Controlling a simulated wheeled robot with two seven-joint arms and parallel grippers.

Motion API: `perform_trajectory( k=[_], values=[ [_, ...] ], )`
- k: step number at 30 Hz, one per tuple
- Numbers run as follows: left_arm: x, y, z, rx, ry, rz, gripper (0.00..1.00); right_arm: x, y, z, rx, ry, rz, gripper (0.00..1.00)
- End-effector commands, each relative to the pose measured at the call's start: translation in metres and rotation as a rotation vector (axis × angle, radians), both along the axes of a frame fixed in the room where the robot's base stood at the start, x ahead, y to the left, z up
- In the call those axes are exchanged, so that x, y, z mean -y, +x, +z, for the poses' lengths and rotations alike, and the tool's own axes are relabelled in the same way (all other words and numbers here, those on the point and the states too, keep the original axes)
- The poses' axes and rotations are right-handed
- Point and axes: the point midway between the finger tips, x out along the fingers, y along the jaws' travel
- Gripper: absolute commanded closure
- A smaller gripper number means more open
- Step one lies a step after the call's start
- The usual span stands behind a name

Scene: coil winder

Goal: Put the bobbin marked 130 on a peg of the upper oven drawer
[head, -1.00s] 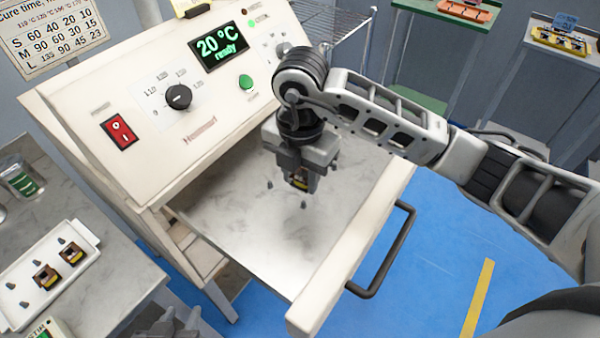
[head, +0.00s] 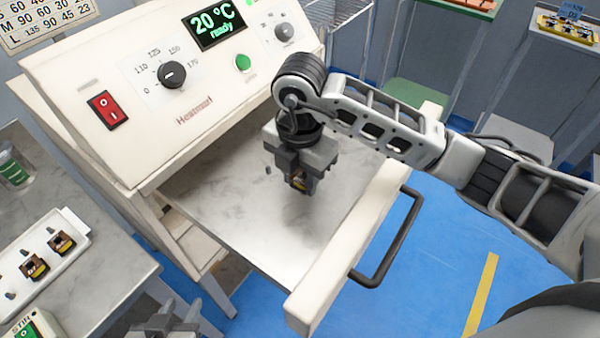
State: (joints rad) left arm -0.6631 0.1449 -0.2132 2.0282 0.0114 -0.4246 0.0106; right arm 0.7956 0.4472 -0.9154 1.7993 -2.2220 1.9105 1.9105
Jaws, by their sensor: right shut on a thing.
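My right gripper (head: 302,177) is shut on a small dark bobbin with a yellow patch (head: 298,183). It holds the bobbin low over the pulled-out oven drawer (head: 230,230). Its number cannot be read, and the jaws hide most of it. One small peg (head: 268,170) shows on the drawer floor to the left of the jaws. Another peg, seen earlier below the jaws, is hidden now, and I cannot tell whether the bobbin is around it. My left gripper (head: 165,318) is partly in view at the bottom edge; its jaws are unclear.
The oven's front panel (head: 170,110) stands behind the drawer and reads 20 °C ready. The drawer's black handle (head: 390,245) sticks out to the right. A white tray (head: 70,262) with two bobbins lies on the left table (head: 110,275). Shelves stand at the back right.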

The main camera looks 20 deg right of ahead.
Motion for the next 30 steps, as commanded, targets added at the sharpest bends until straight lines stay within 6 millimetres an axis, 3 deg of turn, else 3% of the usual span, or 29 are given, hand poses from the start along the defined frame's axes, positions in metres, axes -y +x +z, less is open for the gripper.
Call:
perform_trajectory(
  k=[11,30],
  values=[
    [0.0,-0.001,-0.001,0.0,0.001,-0.001,0.64,0.0,0.0,-0.001,0.0,0.0,0.001,0.88],
    [0.0,0.001,-0.013,0.003,0.001,0.0,0.64,0.0,0.0,-0.02,-0.001,-0.001,0.0,0.88]
  ],
)
